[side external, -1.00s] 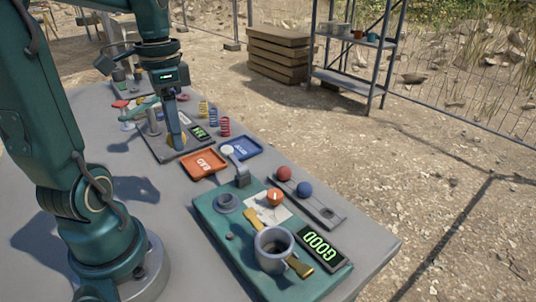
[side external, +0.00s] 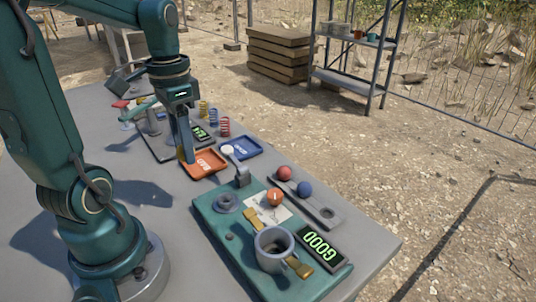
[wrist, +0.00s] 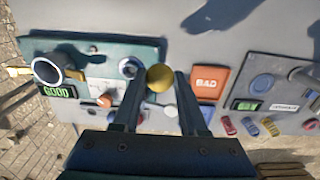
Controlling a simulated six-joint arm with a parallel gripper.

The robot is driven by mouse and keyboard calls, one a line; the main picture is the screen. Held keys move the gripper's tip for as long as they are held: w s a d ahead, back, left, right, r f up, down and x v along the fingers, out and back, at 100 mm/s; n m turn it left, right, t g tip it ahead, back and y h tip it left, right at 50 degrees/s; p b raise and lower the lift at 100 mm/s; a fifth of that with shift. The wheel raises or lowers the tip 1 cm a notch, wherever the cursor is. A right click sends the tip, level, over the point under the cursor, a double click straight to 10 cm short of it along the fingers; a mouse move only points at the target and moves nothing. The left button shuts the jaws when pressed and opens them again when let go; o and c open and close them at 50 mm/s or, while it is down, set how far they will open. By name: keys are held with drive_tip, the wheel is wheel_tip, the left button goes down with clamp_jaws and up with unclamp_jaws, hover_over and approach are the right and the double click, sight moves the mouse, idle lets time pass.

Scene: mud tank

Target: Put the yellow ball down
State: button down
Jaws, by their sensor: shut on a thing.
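The yellow ball (wrist: 160,77) sits between the fingertips of my gripper (wrist: 155,80) in the wrist view, and the jaws are shut on it. In the side view my gripper (side external: 187,158) points down at the left edge of the orange tray (side external: 212,166). The ball is mostly hidden by the fingers there. The orange tray reads BAD in the wrist view (wrist: 209,69). A blue tray (side external: 254,141) lies beside it, farther back. I cannot tell how high the ball is above the table.
A green panel (side external: 207,217) carries a grey cup (side external: 272,262), an orange knob (side external: 274,197) and a display (side external: 320,248) reading GOOD. A red ball (side external: 284,173) and a blue ball (side external: 305,189) rest on a grey rail (side external: 327,213). Several coloured springs (side external: 224,127) stand behind the trays.

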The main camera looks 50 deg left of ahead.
sight(224, 185)
drive_tip(key=w+d+f, duration=0.1)
drive_tip(key=d, duration=0.1)
drive_tip(key=w+d+f, duration=0.1)
drive_tip(key=f, duration=0.1)
drive_tip(key=w+d+f, duration=0.1)
drive_tip(key=w+d, duration=0.1)
drive_tip(key=shift+w+d+f, duration=0.1)
drive_tip(key=shift+d+f, duration=0.05)
drive_tip(key=shift+d, duration=0.2)
drive_tip(key=shift+f, duration=1.85)
drive_tip(key=shift+f, duration=0.1)
drive_tip(key=shift+c, duration=2.2)
unclamp_jaws()
